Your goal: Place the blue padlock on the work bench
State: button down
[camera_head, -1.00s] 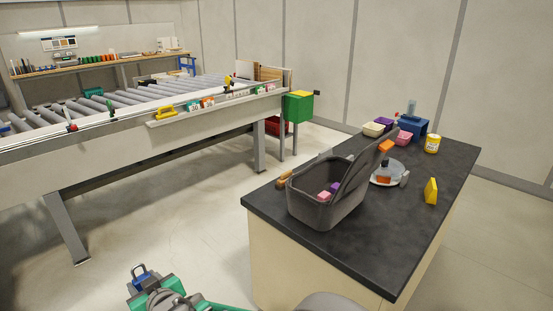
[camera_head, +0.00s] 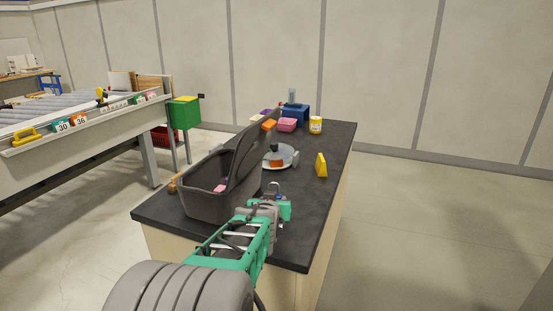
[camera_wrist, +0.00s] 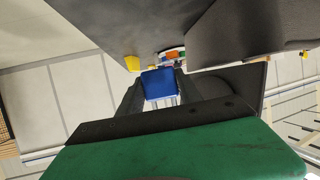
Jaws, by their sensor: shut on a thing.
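The blue padlock (camera_wrist: 158,83) is held between the fingers of my gripper (camera_wrist: 155,95) in the wrist view. In the head view my green and grey gripper (camera_head: 276,202) reaches over the dark-topped work bench (camera_head: 308,212), just right of the grey bin. The padlock's shackle shows beyond the fingers there; its body is mostly hidden. The bench top also shows in the wrist view (camera_wrist: 130,25). I cannot tell the exact gap between padlock and bench top.
The open grey lidded bin (camera_head: 205,202) stands close to my gripper's left. A yellow wedge (camera_head: 321,166), a round plate with items (camera_head: 290,157), a yellow jar (camera_head: 316,125) and small bins stand farther back. The bench's right front stretch is clear.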

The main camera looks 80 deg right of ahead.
jog(key=s+d+m+g, duration=0.3)
jog(key=s, duration=1.1)
send_over(280, 232)
notch_tip(280, 232, down, 9)
jog(key=shift+s+f+b, duration=0.1)
jog(key=shift+b, duration=0.2)
jog(key=f, duration=0.3)
jog(key=shift+w, duration=0.2)
jog(key=shift+d+f, duration=0.1)
jog(key=shift+f, duration=0.2)
jog(key=c, duration=0.8)
grip_release()
